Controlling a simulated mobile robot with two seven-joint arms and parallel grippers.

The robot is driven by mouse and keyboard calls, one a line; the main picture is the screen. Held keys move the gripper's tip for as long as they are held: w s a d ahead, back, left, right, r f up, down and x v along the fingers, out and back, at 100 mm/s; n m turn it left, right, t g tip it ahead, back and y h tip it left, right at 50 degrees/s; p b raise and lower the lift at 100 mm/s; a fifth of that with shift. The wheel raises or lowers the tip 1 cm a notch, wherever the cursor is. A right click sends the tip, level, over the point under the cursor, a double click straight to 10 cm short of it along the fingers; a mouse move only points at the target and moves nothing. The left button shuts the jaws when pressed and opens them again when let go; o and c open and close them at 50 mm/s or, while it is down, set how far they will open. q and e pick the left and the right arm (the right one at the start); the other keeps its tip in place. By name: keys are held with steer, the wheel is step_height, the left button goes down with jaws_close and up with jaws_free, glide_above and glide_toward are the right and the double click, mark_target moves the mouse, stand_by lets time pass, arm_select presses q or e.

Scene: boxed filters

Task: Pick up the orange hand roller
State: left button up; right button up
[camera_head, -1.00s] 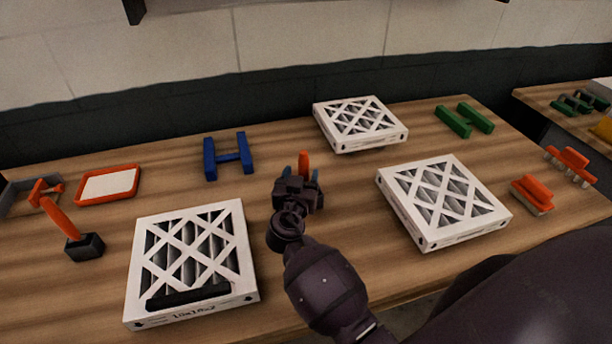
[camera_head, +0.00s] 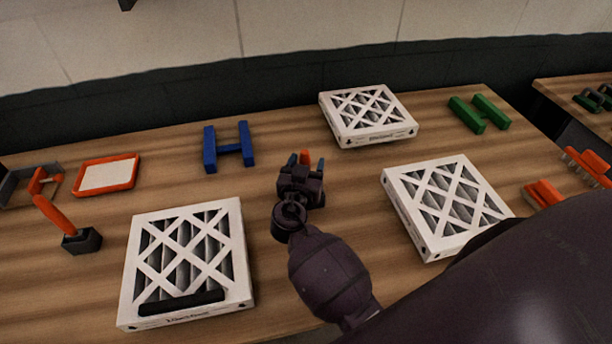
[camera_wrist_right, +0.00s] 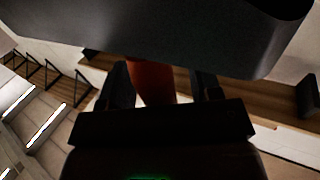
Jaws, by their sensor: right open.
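My right gripper (camera_head: 305,165) is over the middle of the table with its fingers apart. An upright orange piece (camera_head: 305,156), possibly the hand roller's handle, shows between the fingertips. In the right wrist view the orange-red piece (camera_wrist_right: 152,82) stands between the two dark fingers (camera_wrist_right: 162,88), nearer the left one. Its lower part is hidden, and I cannot tell whether the fingers touch it. A tool with an orange handle (camera_head: 55,213) and a dark block head (camera_head: 82,241) stands at the far left. My left gripper is not in view.
White-framed filters lie at front left (camera_head: 135,265), back (camera_head: 365,139) and right (camera_head: 430,247). A green piece (camera_head: 480,115) and orange brushes (camera_head: 543,193) are at the right.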

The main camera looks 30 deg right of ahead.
steer(key=c, duration=1)
